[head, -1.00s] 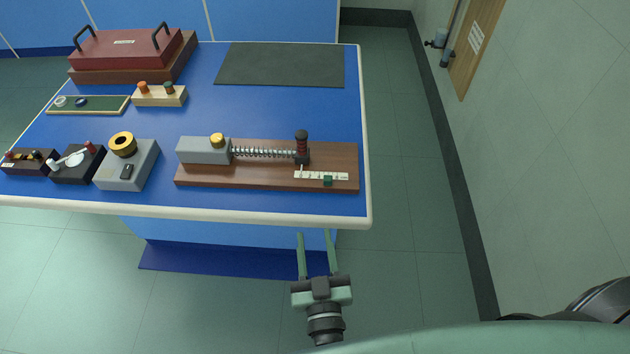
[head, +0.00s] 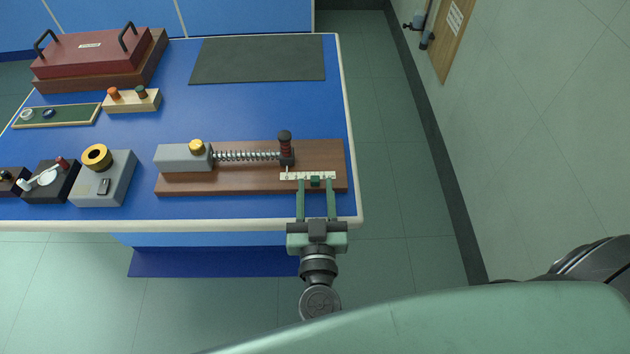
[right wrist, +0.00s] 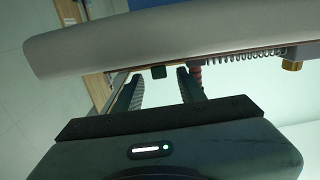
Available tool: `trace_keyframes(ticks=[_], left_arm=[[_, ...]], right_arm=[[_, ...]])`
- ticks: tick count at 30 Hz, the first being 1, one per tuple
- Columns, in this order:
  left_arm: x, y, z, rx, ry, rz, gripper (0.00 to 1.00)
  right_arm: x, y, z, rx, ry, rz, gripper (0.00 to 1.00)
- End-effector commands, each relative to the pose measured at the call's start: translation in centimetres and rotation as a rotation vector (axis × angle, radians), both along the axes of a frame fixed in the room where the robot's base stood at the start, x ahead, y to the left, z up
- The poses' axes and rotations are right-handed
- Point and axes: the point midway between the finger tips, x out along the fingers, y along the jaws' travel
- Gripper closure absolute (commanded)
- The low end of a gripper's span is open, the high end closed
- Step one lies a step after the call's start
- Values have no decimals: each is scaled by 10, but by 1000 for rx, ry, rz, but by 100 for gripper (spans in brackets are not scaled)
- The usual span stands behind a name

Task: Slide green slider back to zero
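The green slider (head: 315,181) is a small dark green block on the white scale (head: 298,176), which lies at the right front of the brown wooden spring board (head: 230,182). My right gripper (head: 315,183) is open, with one finger on each side of the slider and gaps visible. In the right wrist view the slider (right wrist: 159,72) shows between the two spread fingers (right wrist: 157,80). The scale's marks are too small to read. My left gripper is in neither view.
A spring (head: 245,156) runs from a grey block (head: 183,158) to a post with a dark red handle (head: 285,145), just behind the scale. A grey box with a yellow ring (head: 104,185) stands left. The dark mat (head: 258,60) is bare.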

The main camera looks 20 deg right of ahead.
Motion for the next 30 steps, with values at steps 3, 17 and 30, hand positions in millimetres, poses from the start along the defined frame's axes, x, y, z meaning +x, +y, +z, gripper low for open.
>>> trace_keyframes(ticks=[3, 17, 30], left_arm=[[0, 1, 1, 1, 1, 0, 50], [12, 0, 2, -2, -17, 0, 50], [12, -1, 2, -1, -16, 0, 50]], right_arm=[[11, -3, 0, 0, -1, 1, 60], [15, -4, 0, 0, 1, 1, 93], [15, -4, 0, 0, 1, 1, 100]])
